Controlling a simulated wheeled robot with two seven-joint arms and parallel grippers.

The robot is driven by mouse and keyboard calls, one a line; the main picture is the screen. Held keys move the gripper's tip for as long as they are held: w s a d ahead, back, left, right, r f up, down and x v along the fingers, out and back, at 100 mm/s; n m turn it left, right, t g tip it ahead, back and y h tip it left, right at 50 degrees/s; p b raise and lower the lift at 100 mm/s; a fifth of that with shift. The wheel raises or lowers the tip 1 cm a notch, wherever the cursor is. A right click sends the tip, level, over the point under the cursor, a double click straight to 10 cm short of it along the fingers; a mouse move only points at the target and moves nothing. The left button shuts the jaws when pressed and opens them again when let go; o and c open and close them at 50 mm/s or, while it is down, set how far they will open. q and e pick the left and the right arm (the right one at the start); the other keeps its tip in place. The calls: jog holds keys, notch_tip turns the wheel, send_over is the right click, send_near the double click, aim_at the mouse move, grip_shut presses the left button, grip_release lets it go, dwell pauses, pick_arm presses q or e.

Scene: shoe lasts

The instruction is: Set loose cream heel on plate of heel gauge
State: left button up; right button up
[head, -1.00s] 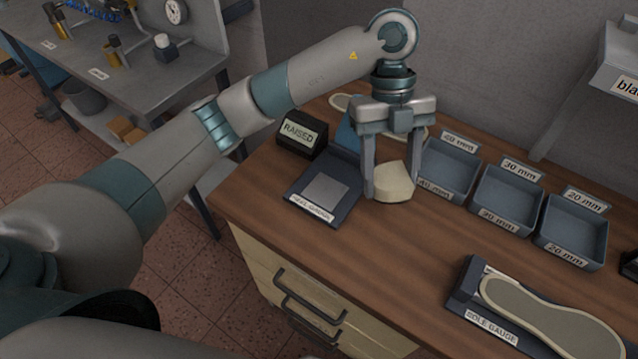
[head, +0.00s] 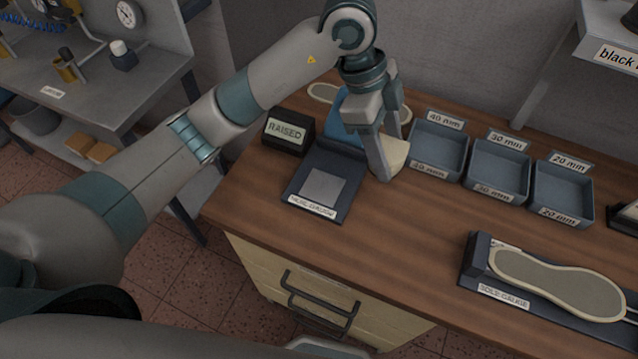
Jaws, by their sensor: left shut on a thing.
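The cream heel (head: 394,156) is between the fingers of my left gripper (head: 388,165), which is shut on it. The near finger hides part of the heel. The heel is just to the right of the heel gauge (head: 348,195), at or close above the bench; I cannot tell whether it touches the wood. The gauge's light grey plate (head: 323,186) is bare. My right gripper is not in view.
A black block marked RAISED (head: 288,132) stands behind the gauge on the left. Blue trays (head: 437,149) marked 40, 30 and 20 mm line the right. The sole gauge (head: 483,288) holds a sole at front right. Bench between is clear.

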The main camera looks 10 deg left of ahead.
aim_at(329, 191)
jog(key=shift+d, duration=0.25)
